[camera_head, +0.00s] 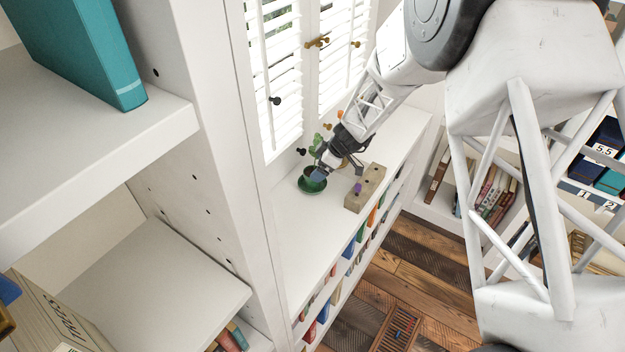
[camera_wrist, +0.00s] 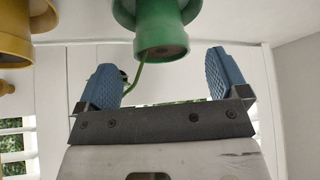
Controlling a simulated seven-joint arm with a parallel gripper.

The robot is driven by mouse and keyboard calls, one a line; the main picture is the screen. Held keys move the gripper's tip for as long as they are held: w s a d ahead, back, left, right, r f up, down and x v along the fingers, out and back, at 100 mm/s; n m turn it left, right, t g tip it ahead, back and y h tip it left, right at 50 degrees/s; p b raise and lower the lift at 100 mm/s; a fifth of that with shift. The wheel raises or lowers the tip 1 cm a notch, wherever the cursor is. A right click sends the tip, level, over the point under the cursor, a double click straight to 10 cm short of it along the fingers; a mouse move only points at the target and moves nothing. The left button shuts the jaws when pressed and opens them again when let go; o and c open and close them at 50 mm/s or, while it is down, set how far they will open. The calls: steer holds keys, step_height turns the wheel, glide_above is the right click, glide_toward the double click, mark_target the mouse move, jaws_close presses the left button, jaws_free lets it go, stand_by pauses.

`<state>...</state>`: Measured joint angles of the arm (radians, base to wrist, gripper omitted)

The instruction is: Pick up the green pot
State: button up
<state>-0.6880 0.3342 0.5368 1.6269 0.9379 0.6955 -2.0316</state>
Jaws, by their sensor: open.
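A green pot (camera_head: 309,187) stands on the white shelf top below the shuttered window, partly hidden by my gripper in the head view. In the wrist view a green, flared, round form (camera_wrist: 163,30) shows at the top centre, cut off by the frame edge. It appears between and beyond my gripper's (camera_wrist: 163,68) two blue fingers. The fingers stand wide apart, with visible space on both sides of the green form. In the head view my gripper (camera_head: 318,172) is right at the pot; I cannot tell whether it touches.
A yellow form (camera_wrist: 25,35) is at the wrist view's left. The window shutters (camera_head: 275,80) stand behind. The white shelf top (camera_head: 310,235) is clear towards the front.

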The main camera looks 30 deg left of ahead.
mark_target(310, 172)
steer(key=shift+x, duration=2.25)
steer(key=shift+s+d, duration=0.1)
steer(key=c, duration=1.3)
steer(key=shift+o, duration=0.2)
steer(key=shift+r, duration=0.15)
steer(key=shift+r, duration=1.7)
steer(key=s+d+r, duration=0.1)
steer(key=s+d, duration=1)
steer(key=shift+d+r, duration=0.2)
steer(key=shift+d, duration=0.05)
